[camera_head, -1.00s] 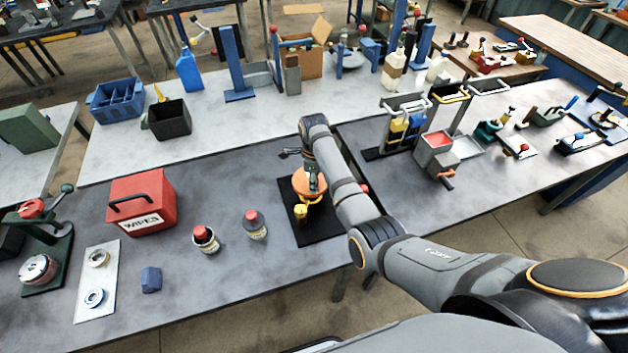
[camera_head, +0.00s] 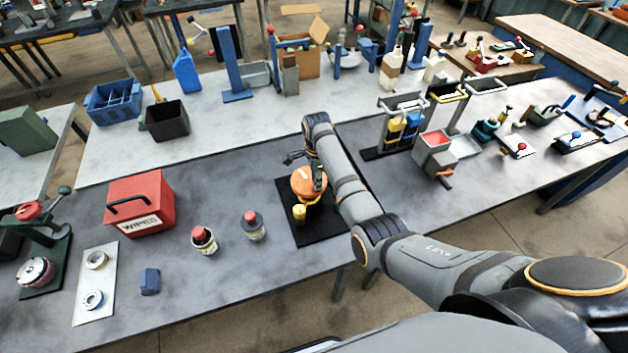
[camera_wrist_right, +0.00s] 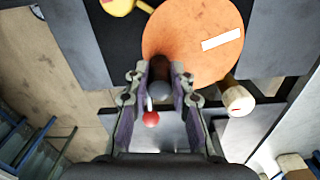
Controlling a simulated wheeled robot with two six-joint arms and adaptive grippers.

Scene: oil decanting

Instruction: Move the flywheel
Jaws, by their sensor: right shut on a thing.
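The flywheel is an orange disc (camera_head: 306,183) on a black base (camera_head: 322,228) on the near grey table. A small yellow part (camera_head: 298,214) stands at its front. In the right wrist view the disc (camera_wrist_right: 190,40) bears a white label, and a pale, knob-like cylinder (camera_wrist_right: 238,100) shows at its lower right edge. My right gripper (camera_head: 317,180) is at the disc's right side. In the wrist view its fingers (camera_wrist_right: 162,85) are closed around a dark grey, round-ended grip at the disc's edge. The fingers hide part of this grip. My left gripper is not in view.
Two red-capped bottles (camera_head: 253,226) and a red wipes box (camera_head: 141,205) stand left of the base. A red-and-grey bin (camera_head: 436,152) and a rack stand to the right. The table between the bottles and base is clear.

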